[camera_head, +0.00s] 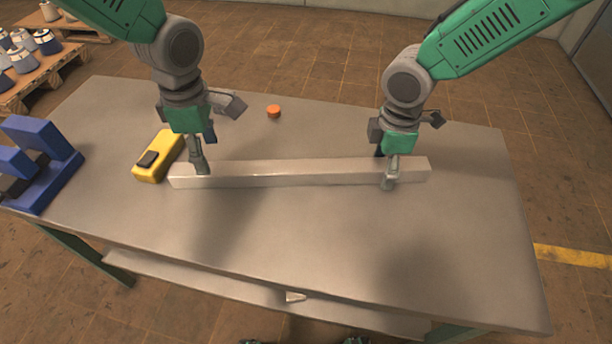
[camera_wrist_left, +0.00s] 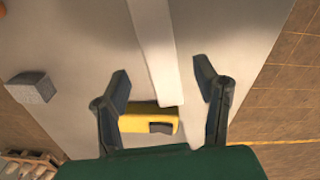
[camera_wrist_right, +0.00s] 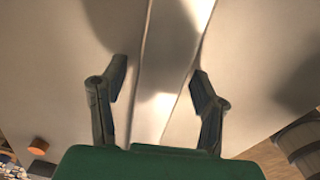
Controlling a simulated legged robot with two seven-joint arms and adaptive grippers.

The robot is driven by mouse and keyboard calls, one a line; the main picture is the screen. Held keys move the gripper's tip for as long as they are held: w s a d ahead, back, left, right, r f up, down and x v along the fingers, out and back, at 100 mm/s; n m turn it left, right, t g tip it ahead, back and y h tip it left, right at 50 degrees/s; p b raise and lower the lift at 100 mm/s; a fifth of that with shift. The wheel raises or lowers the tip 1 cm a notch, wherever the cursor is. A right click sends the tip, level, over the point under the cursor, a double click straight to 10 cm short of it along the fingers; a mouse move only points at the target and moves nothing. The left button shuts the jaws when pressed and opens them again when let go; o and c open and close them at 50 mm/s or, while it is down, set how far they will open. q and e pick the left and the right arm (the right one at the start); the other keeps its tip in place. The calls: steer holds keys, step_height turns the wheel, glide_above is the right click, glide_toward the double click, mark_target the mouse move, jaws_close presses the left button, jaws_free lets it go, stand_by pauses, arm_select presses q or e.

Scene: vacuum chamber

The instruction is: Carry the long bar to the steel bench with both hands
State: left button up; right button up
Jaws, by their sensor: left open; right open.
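The long bar (camera_head: 300,173) is pale grey metal and lies flat across a grey worktable (camera_head: 330,240). I cannot tell whether this table is the steel bench. My left gripper (camera_head: 205,153) is open over the bar's left end. In the left wrist view its fingers stand on either side of the bar (camera_wrist_left: 155,45), with gaps showing. My right gripper (camera_head: 386,168) is open a little short of the bar's right end. In the right wrist view its fingers straddle the bar (camera_wrist_right: 168,65) without visibly closing on it. The fingers hide small parts of the bar.
A yellow device (camera_head: 160,157) lies close to the bar's left end. A blue stand (camera_head: 45,165) is at the table's left edge. An orange disc (camera_head: 273,111) and a grey block (camera_head: 230,105) lie behind the bar. The table's front is clear. Pallets with containers (camera_head: 40,70) stand beyond.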

arm_select(q)
step_height(320, 180, up, 4)
steer(key=shift+r, duration=0.2)
arm_select(e)
steer(key=shift+a, duration=0.1)
steer(key=shift+a+r, duration=0.1)
steer(key=shift+r, duration=0.1)
steer(key=r, duration=1)
steer(key=shift+d+r, duration=0.15)
steer(key=shift+d, duration=0.2)
arm_select(q)
steer(key=shift+a+r, duration=0.15)
steer(key=shift+r, duration=0.25)
arm_select(e)
steer(key=shift+a+r, duration=0.2)
steer(key=shift+r, duration=0.4)
steer(key=shift+d, duration=0.1)
